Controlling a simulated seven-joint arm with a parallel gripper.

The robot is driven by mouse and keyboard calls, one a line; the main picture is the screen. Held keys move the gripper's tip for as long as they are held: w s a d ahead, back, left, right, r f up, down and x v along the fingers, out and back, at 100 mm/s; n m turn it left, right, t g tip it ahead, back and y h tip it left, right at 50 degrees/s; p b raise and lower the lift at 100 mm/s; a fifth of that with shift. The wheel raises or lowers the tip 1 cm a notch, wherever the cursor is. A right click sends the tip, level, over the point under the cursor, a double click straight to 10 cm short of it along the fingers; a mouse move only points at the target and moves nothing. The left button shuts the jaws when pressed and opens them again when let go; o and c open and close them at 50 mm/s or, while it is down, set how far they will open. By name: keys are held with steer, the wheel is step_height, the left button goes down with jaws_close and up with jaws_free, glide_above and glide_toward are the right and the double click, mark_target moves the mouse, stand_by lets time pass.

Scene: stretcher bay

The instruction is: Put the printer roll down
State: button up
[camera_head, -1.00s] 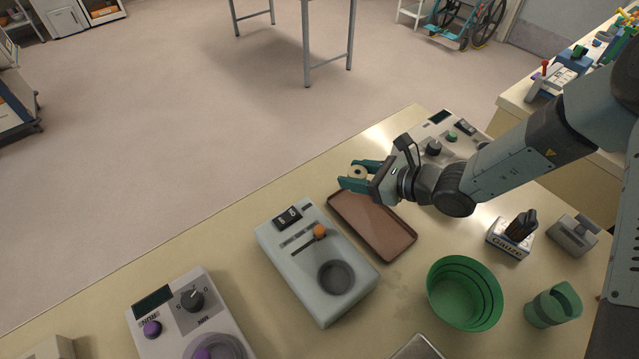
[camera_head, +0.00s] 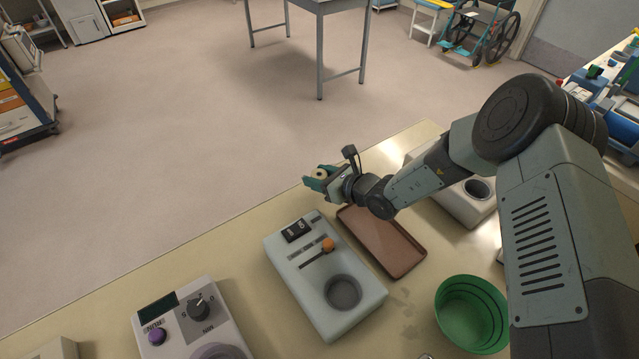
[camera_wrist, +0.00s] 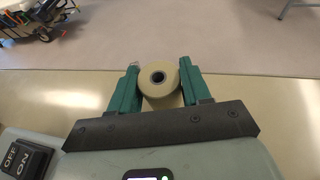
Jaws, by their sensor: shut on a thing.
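The printer roll (camera_wrist: 159,80) is a small beige roll with a dark hole in its core. My gripper (camera_head: 318,180) is shut on it, with a green finger on each side of the roll in the wrist view (camera_wrist: 158,88). In the head view the printer roll (camera_head: 320,173) shows between the fingertips, out near the far edge of the counter (camera_head: 232,222), beyond the grey device. The head view does not show clearly how high the roll is above the counter.
A grey device (camera_head: 292,262) with an orange-knobbed lever and a round well stands below the gripper. A brown tray (camera_head: 408,262) lies to its right. A green bowl (camera_head: 470,314) is at lower right, and a purple-knobbed device (camera_head: 178,329) at lower left. The floor lies past the counter edge.

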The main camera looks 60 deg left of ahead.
steer(key=shift+f, duration=1.3)
steer(key=shift+f, duration=0.15)
steer(key=o, duration=1.1)
steer(key=shift+c, duration=0.2)
